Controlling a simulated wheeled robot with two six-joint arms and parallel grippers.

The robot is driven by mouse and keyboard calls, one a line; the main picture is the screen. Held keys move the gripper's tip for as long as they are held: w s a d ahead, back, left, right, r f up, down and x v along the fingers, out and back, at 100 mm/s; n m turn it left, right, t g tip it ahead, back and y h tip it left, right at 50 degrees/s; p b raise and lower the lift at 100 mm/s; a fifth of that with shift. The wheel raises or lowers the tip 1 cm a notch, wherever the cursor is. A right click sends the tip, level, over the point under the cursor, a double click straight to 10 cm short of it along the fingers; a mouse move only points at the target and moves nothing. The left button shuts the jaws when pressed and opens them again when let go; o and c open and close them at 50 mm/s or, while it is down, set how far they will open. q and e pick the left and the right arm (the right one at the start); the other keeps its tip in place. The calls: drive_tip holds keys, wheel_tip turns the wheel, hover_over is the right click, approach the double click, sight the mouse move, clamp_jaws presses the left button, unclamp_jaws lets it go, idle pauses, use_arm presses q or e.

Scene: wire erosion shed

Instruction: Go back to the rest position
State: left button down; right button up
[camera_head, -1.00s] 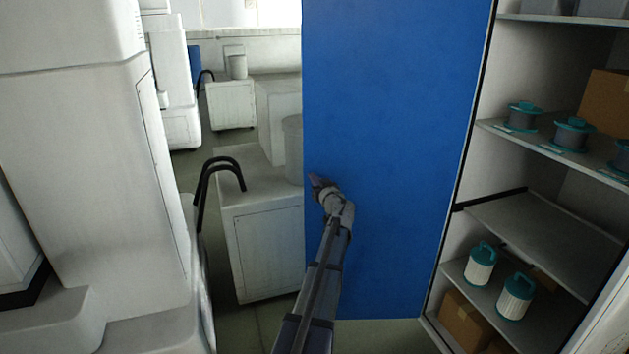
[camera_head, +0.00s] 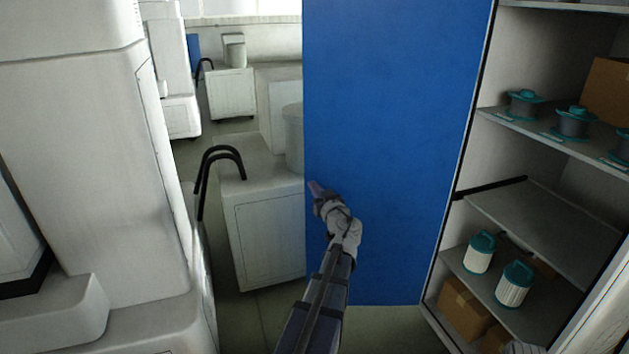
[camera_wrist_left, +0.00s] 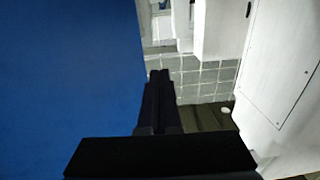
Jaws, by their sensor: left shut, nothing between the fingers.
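My left gripper (camera_head: 316,190) is in the middle of the head view, in front of the blue cabinet door (camera_head: 385,150), near the door's left edge. It is shut with nothing in it. In the left wrist view its dark fingers (camera_wrist_left: 158,82) are together, with the blue door (camera_wrist_left: 65,80) to their left. I cannot tell whether the gripper touches the door.
The open cabinet at the right has shelves (camera_head: 545,215) with spools (camera_head: 574,122), white filters (camera_head: 514,284) and boxes (camera_head: 465,308). A large white machine (camera_head: 90,160) stands at the left. A white cart (camera_head: 268,235) with a black handle (camera_head: 222,152) stands behind the door.

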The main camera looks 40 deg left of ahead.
use_arm(q)
drive_tip(key=shift+s+d, duration=0.1)
drive_tip(key=shift+s, duration=0.05)
drive_tip(key=s+d+f+m+g+h, duration=0.3)
drive_tip(key=d+f, duration=0.4)
drive_tip(key=d, duration=0.6)
drive_tip(key=s+d+f+m+g+h, duration=0.1)
drive_tip(key=s+d+f+m+h, duration=0.4)
drive_tip(key=d, duration=0.9)
drive_tip(key=s+d+f+m+g+h, duration=0.2)
drive_tip(key=d+f+m+h, duration=0.15)
drive_tip(key=d+f, duration=0.7)
drive_tip(key=s+d+m+g+h, duration=0.1)
drive_tip(key=s+d+m+h, duration=0.1)
drive_tip(key=s+d, duration=0.35)
drive_tip(key=s+d+m+g+h, duration=0.1)
drive_tip(key=s+d+m, duration=0.2)
drive_tip(key=d, duration=0.6)
wheel_tip(320, 180, up, 13)
drive_tip(key=p, duration=1.2)
drive_tip(key=shift+a, duration=0.2)
drive_tip(key=shift+f, duration=0.1)
